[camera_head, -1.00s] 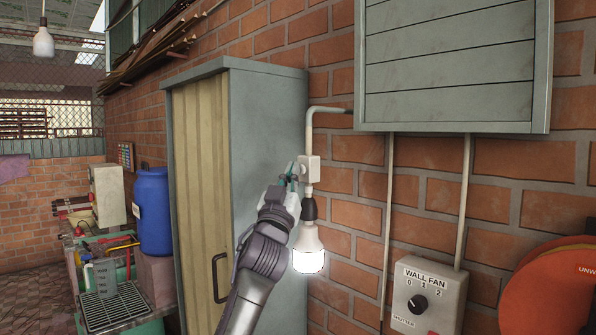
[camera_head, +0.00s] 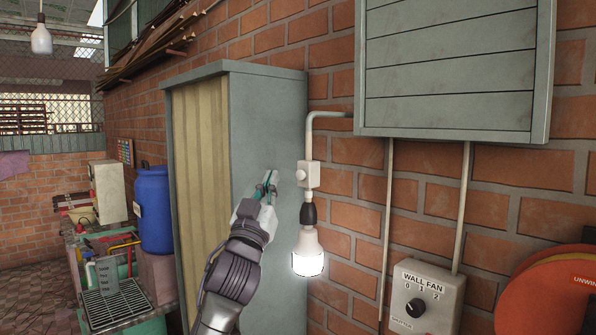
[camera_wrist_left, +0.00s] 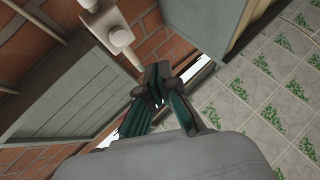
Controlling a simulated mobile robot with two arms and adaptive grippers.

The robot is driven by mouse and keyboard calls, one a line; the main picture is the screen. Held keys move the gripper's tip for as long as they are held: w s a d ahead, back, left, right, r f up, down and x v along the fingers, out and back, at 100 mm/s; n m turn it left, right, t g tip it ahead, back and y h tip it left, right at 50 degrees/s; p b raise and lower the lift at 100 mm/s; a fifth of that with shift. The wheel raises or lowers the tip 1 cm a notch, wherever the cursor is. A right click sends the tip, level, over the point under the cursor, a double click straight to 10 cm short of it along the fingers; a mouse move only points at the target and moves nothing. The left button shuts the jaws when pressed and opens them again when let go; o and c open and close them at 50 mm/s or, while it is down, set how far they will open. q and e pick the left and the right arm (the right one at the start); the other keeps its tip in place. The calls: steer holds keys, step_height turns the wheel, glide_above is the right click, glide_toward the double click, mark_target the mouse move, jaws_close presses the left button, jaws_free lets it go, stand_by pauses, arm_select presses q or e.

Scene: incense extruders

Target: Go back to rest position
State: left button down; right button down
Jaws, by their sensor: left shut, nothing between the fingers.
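My left gripper (camera_head: 268,182) is raised in front of the grey side of the cabinet, with its fingers together and nothing held. In the left wrist view its dark green fingers (camera_wrist_left: 156,92) meet at the tips. A white switch box (camera_head: 308,175) on the wall pipe is just to the right of the gripper in the head view, apart from it. The lit bulb (camera_head: 308,254) hangs below that box. The box also shows in the left wrist view (camera_wrist_left: 121,37). My right gripper is out of view.
The tall cabinet (camera_head: 268,120) stands behind my left arm. A louvred grey panel (camera_head: 455,70) and a wall fan switch (camera_head: 425,297) are on the brick wall, with an orange reel (camera_head: 552,290) at right. A blue barrel (camera_head: 154,210) and cluttered bench are at left.

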arm_select(q)
steer(key=shift+s+a, duration=0.25)
steer(key=shift+s, duration=0.05)
steer(key=shift+f, duration=0.1)
